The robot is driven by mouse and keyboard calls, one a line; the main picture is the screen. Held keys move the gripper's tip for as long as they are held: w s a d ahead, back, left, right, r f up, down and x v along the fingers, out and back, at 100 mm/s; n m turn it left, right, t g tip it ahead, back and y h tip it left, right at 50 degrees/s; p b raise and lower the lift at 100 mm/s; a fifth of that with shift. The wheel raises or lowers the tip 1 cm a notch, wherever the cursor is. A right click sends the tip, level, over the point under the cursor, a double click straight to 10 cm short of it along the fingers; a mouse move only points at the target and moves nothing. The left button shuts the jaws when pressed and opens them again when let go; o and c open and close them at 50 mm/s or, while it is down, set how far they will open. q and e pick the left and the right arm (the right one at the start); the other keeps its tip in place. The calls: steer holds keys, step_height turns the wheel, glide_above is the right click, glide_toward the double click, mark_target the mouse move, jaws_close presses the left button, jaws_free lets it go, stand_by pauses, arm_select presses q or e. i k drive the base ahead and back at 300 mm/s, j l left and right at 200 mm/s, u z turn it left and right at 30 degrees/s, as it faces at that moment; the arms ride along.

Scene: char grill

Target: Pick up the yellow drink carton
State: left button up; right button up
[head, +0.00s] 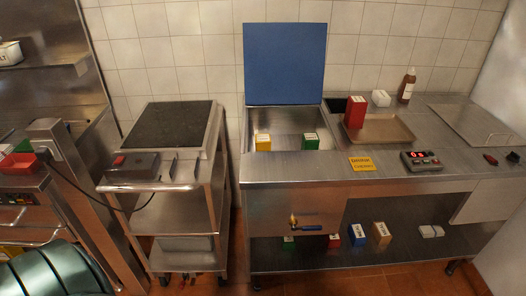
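The yellow drink carton (263,142) stands upright in the open steel well of the counter, near the well's left front. It has a white top with small dark marks. A green carton (310,141) stands to its right in the same well, with a gap between them. The well's blue lid (285,64) is raised against the tiled wall. The front rim of the well may hide the foot of the yellow carton. Neither of my grippers shows in the head view.
A yellow sign (361,164) and a control box (420,160) lie on the counter front. A cart with a dark plate (168,127) stands left. Several boxes sit on the lower shelf.

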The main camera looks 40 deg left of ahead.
mark_target(263, 141)
steer(key=u, duration=0.7)
steer(key=i+l+u, duration=0.2)
steer(key=u, duration=0.2)
steer(key=i+l+u, duration=0.15)
steer(key=l+u, duration=0.25)
steer(key=i+l+u, duration=0.1)
steer(key=l+u, duration=0.25)
steer(key=i+l+u, duration=0.1)
steer(key=l, duration=0.4)
steer(key=i+l, duration=0.1)
steer(key=l, duration=0.35)
steer(key=i+l+u, duration=0.15)
steer(key=l, duration=0.35)
